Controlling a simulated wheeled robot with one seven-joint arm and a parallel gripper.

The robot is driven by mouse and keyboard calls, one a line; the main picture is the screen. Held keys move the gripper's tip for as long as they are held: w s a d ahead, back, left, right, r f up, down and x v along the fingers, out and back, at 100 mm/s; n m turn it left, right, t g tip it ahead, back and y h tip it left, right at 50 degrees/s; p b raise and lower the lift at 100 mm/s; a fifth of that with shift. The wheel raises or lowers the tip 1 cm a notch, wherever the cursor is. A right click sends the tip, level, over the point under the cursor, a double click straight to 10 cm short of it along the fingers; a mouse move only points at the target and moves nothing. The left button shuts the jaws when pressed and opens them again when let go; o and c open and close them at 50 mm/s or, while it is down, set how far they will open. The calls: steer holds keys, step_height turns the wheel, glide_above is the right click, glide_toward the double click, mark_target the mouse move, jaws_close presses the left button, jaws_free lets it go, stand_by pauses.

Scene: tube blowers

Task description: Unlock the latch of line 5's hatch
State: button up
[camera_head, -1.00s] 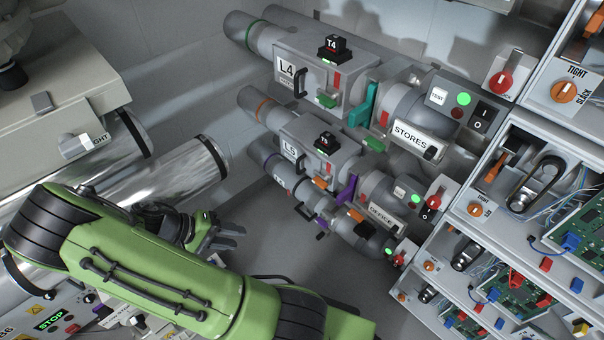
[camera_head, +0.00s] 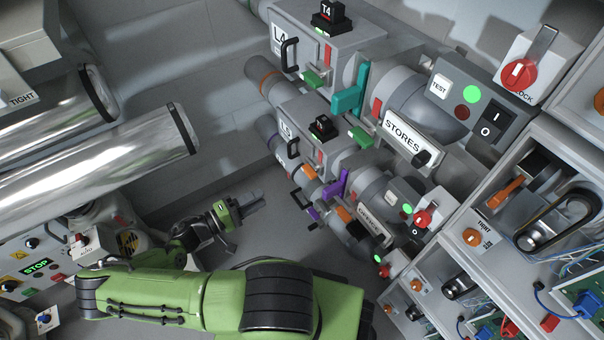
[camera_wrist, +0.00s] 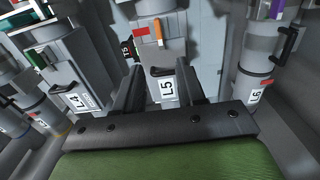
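Line 5's hatch box (camera_head: 306,122) is grey with an L5 label (camera_head: 286,130) and a black T5 cap (camera_head: 323,128). An orange latch (camera_head: 308,172) sits low on its front, beside a red mark. In the wrist view, the orange latch (camera_wrist: 155,27) and red mark (camera_wrist: 143,31) are above the L5 label (camera_wrist: 168,87). My gripper (camera_head: 250,204) is to the left of and below the box in the head view, apart from it. In the wrist view its two fingers (camera_wrist: 160,76) are spread, with the L5 label between them and nothing held.
The L4 box (camera_head: 325,45) with a green latch (camera_head: 314,78) is above. The L6 label (camera_wrist: 257,95) and a purple latch (camera_wrist: 277,8) are at right in the wrist view. Shiny tubes (camera_head: 95,165) are at left. Bare floor (camera_head: 265,225) lies around my gripper.

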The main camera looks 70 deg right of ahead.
mark_target(306, 173)
steer(key=b+x, duration=0.2)
steer(key=x, duration=1.3)
steer(key=shift+s+d, duration=0.2)
steer(key=shift+d, duration=0.05)
jaws_close()
